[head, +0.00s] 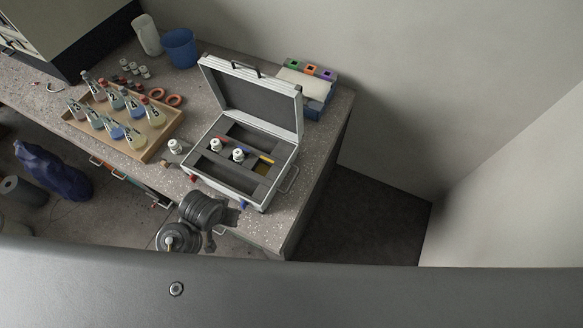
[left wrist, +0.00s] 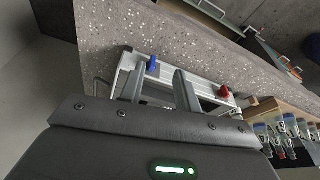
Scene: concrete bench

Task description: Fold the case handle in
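The open silver case (head: 218,184) stands near the bench's right end, its lid (head: 250,95) raised at the back. A thin metal side handle (head: 291,180) sticks out from its right wall; it shows faintly at the left in the left wrist view (left wrist: 98,88). A dark handle (head: 245,68) sits on the lid's top edge. My left gripper (head: 232,214) is in front of the case's near right corner. Its two fingers (left wrist: 159,85) are apart with nothing between them, over the case front. Whether they touch the case is unclear. My right gripper is out of view.
The case front has a red latch (head: 194,178) and a blue latch (left wrist: 152,63). White-capped bottles (head: 238,155) stand in the case; another (head: 175,146) stands left of it. A wooden flask tray (head: 150,152) is further left. A blue box (head: 316,108) stands behind the case.

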